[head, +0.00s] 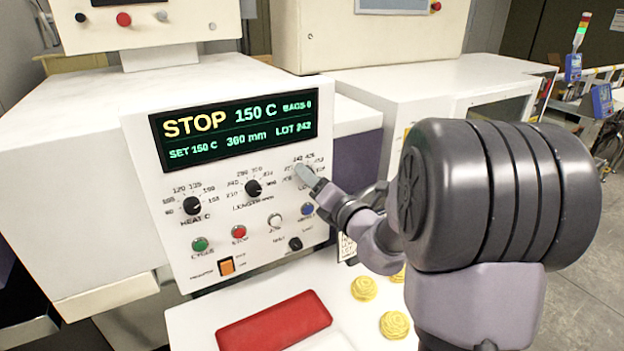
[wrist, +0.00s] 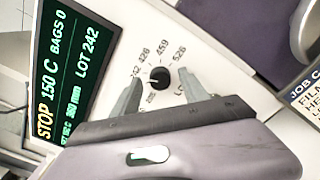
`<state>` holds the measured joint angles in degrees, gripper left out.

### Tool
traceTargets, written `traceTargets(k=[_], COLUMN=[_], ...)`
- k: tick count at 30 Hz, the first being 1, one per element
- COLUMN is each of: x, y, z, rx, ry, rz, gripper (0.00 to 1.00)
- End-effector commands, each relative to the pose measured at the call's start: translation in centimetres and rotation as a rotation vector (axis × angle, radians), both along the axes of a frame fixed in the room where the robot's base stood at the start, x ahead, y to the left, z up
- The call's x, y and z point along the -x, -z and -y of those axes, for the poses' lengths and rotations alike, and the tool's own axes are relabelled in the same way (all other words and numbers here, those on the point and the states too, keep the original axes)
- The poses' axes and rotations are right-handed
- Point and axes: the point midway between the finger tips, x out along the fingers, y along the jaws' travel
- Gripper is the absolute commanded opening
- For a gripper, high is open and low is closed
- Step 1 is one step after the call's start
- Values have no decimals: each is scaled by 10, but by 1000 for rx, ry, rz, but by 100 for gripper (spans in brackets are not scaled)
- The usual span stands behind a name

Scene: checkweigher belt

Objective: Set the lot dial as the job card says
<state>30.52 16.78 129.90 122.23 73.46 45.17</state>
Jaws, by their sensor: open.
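The lot dial (wrist: 159,77) is a small black knob on the white panel, with numbers around it; 426, 459 and 526 can be made out. Its pale mark seems to point left in the wrist view, but this is hard to tell. My gripper (wrist: 162,82) is open, with one grey finger on each side of the knob; I cannot tell whether they touch it. In the head view my gripper (head: 307,176) is in front of the lot dial and hides it. The display (head: 235,130) reads STOP, 150 C, 300 mm and LOT 242. The job card (wrist: 303,92) shows only partly; its lot line is unreadable.
The heat dial (head: 192,205) and the length dial (head: 253,188) sit left of my gripper. Below are a green button (head: 200,244), a red button (head: 239,232), a blue button (head: 307,210) and an orange switch (head: 227,266). A red pad (head: 274,322) and yellow rosettes (head: 394,325) lie in front.

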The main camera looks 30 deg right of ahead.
Motion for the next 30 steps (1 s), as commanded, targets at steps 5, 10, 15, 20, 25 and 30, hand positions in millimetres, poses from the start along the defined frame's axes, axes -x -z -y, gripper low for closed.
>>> traceTargets(k=[5,10,15,20,25,30], x=[0,0,0,1,1,1], y=[0,0,0,0,1,2], z=[0,0,0,0,0,0], rx=[0,0,6,46,146,295], ry=[0,0,0,0,0,0], rz=[0,0,0,2,6,11], gripper=[29,0,0,0,0,0])
